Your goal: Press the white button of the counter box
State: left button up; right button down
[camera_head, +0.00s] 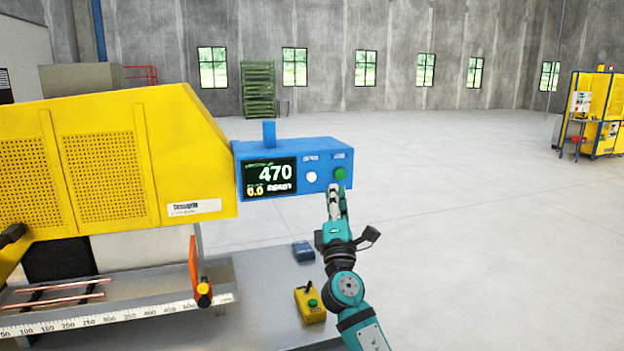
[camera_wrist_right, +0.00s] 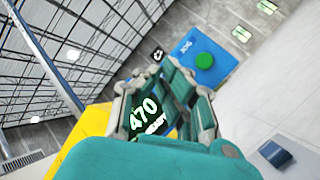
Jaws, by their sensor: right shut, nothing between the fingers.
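The blue counter box (camera_head: 300,196) is fixed at the right end of the yellow machine. Its display (camera_head: 269,177) reads 470. The white button (camera_head: 312,177) sits right of the display, with a green button (camera_head: 340,174) further right. My right gripper (camera_head: 335,188) is shut and empty, with its fingertips just below the green button and to the right of the white one. In the right wrist view my gripper (camera_wrist_right: 165,75) covers part of the box, the display (camera_wrist_right: 145,112) shows past it, and the green button (camera_wrist_right: 205,60) is clear. The white button cannot be made out there. My left gripper is not in view.
The yellow machine (camera_head: 100,165) fills the left. Copper tubes (camera_head: 60,298) lie by a ruler on its bed. A small yellow box with a green button (camera_head: 311,304) and a small blue block (camera_head: 303,251) are on the grey table. Open floor lies to the right.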

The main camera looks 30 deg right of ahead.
aim_at(311, 177)
dwell(0.3)
jog(key=w+d+b, duration=0.2)
jog(key=w+b, duration=0.4)
jog(key=w, duration=0.2)
jog(key=shift+w, duration=0.25)
jog(key=shift+b, duration=0.3)
dwell(1.0)
jog(key=shift+w+d+b, duration=0.1)
jog(key=shift+w+b, duration=0.35)
jog(key=shift+b, duration=0.1)
